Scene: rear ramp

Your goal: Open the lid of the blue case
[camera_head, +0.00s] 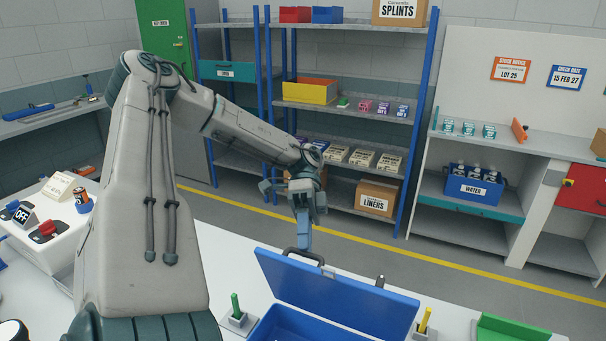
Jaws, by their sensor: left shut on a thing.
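The blue case (275,326) stands on the white table at the bottom centre. Its blue lid (335,297) is raised and tilted up at the back. A dark handle (303,255) shows at the lid's upper left edge. My left gripper (304,243) points down at the handle and is shut on it. The fingertips partly cover the handle. Most of the inside of the case is cut off by the bottom of the picture. My right gripper is not in view.
A green peg (236,308) stands left of the case and a yellow peg (424,320) right of it. A green tray (510,330) lies at the right. Shelves (350,115) stand behind.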

